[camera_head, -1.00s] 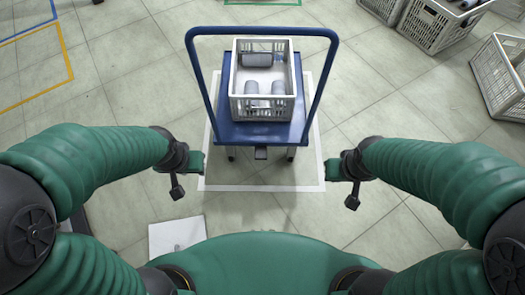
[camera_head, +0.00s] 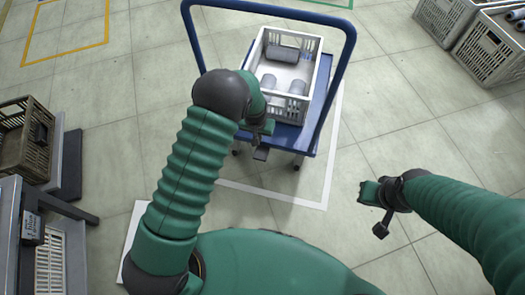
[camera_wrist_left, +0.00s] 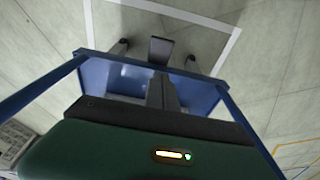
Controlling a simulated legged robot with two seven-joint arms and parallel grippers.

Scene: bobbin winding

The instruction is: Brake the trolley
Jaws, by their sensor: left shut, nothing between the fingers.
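The blue trolley (camera_head: 312,120) stands ahead of me with its tall handle on the near side. In the left wrist view its blue deck (camera_wrist_left: 115,78) shows with casters and a dark pedal-like plate (camera_wrist_left: 161,47) at its edge. My left gripper (camera_head: 269,127) is at the trolley's near edge, shut and empty; its fingers (camera_wrist_left: 162,90) point toward the plate in the left wrist view. Whether they touch it I cannot tell.
A white crate (camera_head: 262,48) with several grey bobbins rides on the trolley. White floor tape (camera_head: 325,190) frames it. More crates (camera_head: 492,62) stand at upper right. A shelf and brown crate (camera_head: 22,142) are at left.

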